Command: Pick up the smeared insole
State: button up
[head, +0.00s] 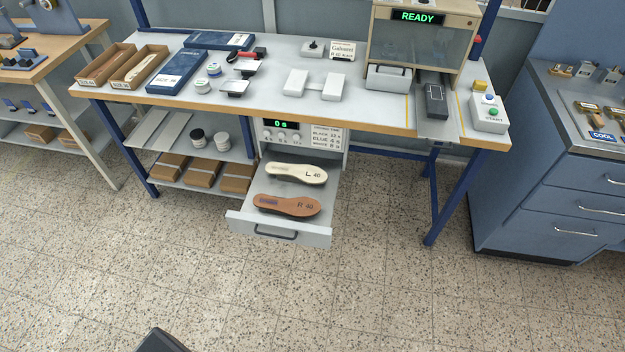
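Two insoles lie side by side in an open drawer (240,226) under the workbench. The cream insole (300,174), marked "L 40", lies farther back and has a faint mark at its heel. The brown insole (287,206), marked "R 40", lies nearer the drawer front and has a greyish-purple patch at its heel. The marks are too small for me to tell for certain which insole is smeared.
A timer panel (283,125) reading "0 s" sits above the drawer. On the bench (290,55) stand a stamping machine (420,40) showing "READY", a start button box (488,113), blue boxes and open cartons (107,64). The floor before the drawer is clear.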

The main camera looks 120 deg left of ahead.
aim_at(310, 174)
jog(key=i, duration=0.55)
jog(key=u, duration=0.35)
jog(key=k, duration=0.2)
jog(key=u, duration=3.35)
